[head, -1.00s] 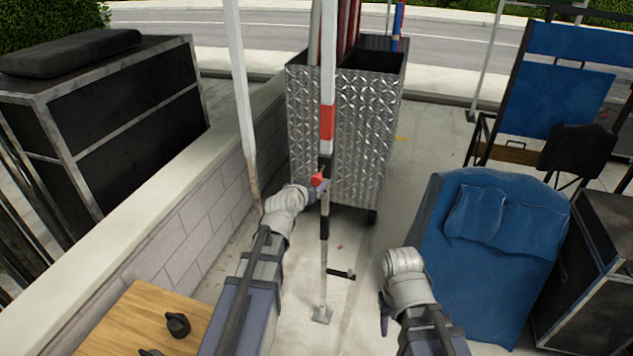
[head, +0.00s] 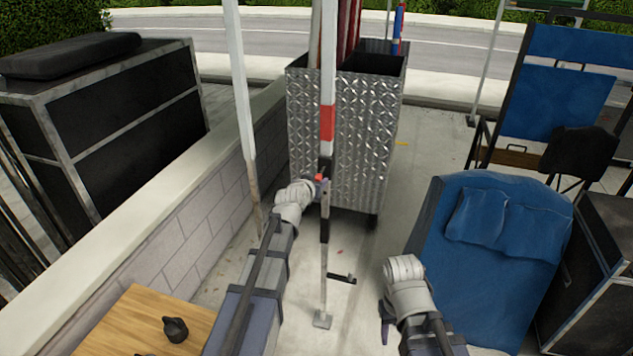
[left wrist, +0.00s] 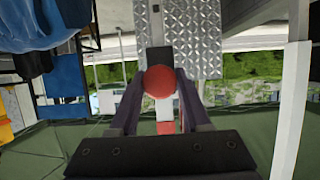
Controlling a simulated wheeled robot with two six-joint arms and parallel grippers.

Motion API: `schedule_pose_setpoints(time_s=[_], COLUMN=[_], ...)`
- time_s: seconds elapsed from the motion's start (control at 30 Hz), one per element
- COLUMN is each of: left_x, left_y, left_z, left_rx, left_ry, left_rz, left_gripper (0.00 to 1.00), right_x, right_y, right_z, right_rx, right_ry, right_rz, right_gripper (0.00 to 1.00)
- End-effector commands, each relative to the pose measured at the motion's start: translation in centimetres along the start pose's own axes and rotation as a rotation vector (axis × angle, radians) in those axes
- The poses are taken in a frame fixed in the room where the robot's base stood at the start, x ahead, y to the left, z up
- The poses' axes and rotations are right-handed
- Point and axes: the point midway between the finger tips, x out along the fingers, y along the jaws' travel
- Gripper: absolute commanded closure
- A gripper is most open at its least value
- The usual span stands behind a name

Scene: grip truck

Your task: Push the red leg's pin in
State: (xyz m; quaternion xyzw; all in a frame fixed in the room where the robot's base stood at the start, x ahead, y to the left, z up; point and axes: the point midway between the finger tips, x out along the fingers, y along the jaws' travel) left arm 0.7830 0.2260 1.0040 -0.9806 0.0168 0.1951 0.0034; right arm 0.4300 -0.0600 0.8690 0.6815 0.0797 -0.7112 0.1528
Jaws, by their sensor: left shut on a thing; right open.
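The leg with the red band (head: 327,122) stands upright in the middle of the head view, its lower section ending in a flat foot (head: 322,318) on the ground. Its red round pin head (head: 319,177) sits at the dark collar; in the left wrist view the pin (left wrist: 159,82) is large and central. My left gripper (head: 318,184) is at the collar, its two fingers on either side of the pin and shut on it. How deep the pin sits is hidden by its head. My right gripper (head: 384,328) is open and empty, low and right of the leg.
A diamond-plate metal bin (head: 362,135) stands right behind the leg. A plain white pole (head: 241,95) and a low block wall (head: 190,215) are to the left. A blue padded chair (head: 490,265) is at right. A black handle (head: 342,278) is beside the lower leg.

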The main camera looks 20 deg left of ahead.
Motion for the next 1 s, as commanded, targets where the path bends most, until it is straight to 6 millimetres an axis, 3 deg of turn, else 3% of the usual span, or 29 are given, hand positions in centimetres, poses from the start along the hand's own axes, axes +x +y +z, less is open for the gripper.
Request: schedule_pose_setpoints(time_s=[0.03,0.33,1.0], left_x=[0.0,-0.01,-0.01], left_y=[0.0,0.0,0.0], left_z=[0.0,0.01,0.02], left_rx=[0.0,0.0,0.0], left_ry=[0.0,0.0,0.0], left_rz=[0.0,0.0,0.0], left_gripper=[0.66,1.0,1.0], right_x=[0.0,0.0,0.0], right_y=[0.0,0.0,0.0], right_z=[0.0,0.0,0.0], right_rx=[0.0,0.0,0.0], right_ry=[0.0,0.0,0.0], right_rz=[0.0,0.0,0.0], right_gripper=[0.5,0.5,0.5])
